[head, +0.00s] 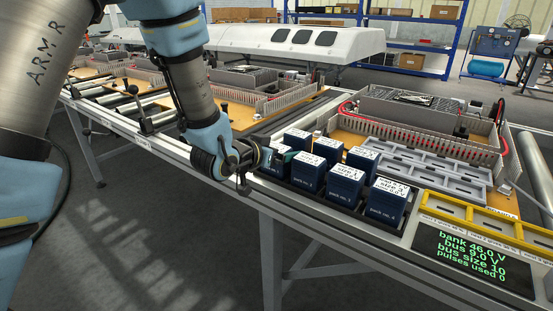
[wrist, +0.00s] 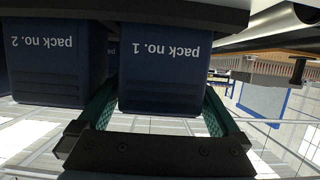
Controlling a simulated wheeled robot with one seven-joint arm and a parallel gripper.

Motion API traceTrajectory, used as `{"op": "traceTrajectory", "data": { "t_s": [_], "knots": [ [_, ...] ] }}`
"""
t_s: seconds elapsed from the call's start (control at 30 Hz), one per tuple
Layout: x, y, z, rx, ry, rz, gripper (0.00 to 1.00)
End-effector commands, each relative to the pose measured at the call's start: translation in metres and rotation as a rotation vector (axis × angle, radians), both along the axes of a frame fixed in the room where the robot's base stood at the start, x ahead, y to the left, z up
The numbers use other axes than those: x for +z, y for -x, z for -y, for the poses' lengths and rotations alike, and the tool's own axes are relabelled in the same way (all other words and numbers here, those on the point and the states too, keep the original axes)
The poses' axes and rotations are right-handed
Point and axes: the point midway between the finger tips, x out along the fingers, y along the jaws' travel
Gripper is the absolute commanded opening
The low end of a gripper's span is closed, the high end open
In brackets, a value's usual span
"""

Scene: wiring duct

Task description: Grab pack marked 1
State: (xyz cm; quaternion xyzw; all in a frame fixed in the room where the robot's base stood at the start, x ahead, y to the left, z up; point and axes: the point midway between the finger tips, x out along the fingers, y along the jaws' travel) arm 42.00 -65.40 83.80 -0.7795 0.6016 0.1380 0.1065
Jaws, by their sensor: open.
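Pack no. 1 (wrist: 160,72) is a dark blue block with white lettering, upside down in the wrist view. My gripper (wrist: 161,98) is open, with one teal-padded finger on each side of this pack. I cannot tell whether the pads touch it. In the head view my gripper (head: 268,158) is at the left end of the pack rows, and it hides much of pack no. 1. Pack no. 2 (wrist: 55,70) stands close beside pack no. 1 in the wrist view.
Several other blue packs (head: 346,184) stand in a dark tray on the bench. Right of them are a grey slotted tray (head: 425,165), a yellow frame (head: 470,212) and a display (head: 472,262) reading bank 46.0 V. Grey ducting (head: 410,105) lies behind. The floor in front is clear.

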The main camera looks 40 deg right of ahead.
Motion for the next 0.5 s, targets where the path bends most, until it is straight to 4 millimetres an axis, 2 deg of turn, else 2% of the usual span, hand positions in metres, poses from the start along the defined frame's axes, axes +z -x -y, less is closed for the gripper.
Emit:
{"op": "traceTrajectory", "data": {
  "t_s": [0.1,0.3,0.5],
  "knots": [
    [-0.0022,-0.0021,0.0063,0.001,0.000,0.000,1.00],
    [-0.0026,-0.0021,0.0066,0.001,0.000,0.000,1.00],
    [-0.0025,-0.0020,0.0066,0.001,0.001,0.001,0.79]
  ]
}}
